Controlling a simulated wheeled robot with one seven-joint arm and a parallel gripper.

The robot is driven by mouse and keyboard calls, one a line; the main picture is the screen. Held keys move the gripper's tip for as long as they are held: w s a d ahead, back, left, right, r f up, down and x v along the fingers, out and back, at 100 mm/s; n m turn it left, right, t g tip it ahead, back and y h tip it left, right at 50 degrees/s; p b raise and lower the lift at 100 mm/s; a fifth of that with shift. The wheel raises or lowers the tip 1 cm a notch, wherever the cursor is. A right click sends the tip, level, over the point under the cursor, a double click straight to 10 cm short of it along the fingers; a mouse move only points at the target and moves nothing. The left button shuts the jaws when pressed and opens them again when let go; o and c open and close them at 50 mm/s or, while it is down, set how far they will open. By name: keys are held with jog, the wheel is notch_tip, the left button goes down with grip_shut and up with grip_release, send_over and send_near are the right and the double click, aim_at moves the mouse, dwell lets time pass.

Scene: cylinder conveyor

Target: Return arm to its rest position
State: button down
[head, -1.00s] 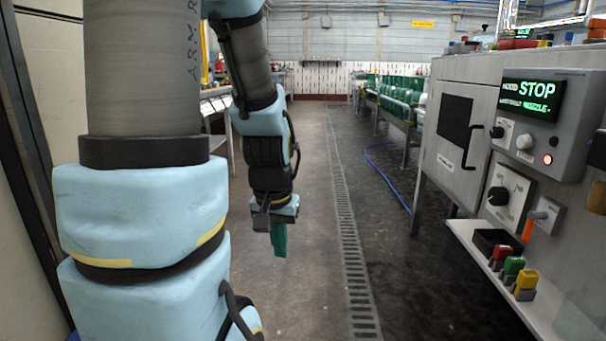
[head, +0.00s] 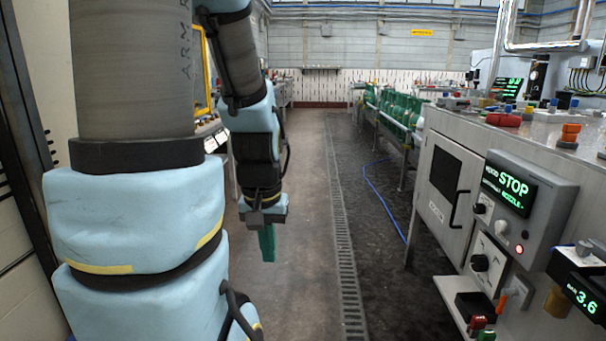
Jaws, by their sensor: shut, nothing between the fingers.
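My arm, with light blue covers and grey sleeves, fills the left of the head view, folded with its forearm hanging down. My gripper (head: 267,243) points at the floor at the end of the arm, with green fingers. It is shut and empty, in open air above the aisle floor, and touches nothing.
A grey machine cabinet (head: 441,187) with a black window stands at the right. Its control panel (head: 520,190) reads STOP. Green cylinders (head: 398,108) line a rack further back. A blue hose (head: 385,200) lies on the floor. The aisle (head: 305,200) with its drain grate (head: 341,215) is clear.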

notch_tip(320, 180, up, 16)
jog(key=p, duration=1.3)
jog(key=shift+p, duration=0.35)
dwell(0.3)
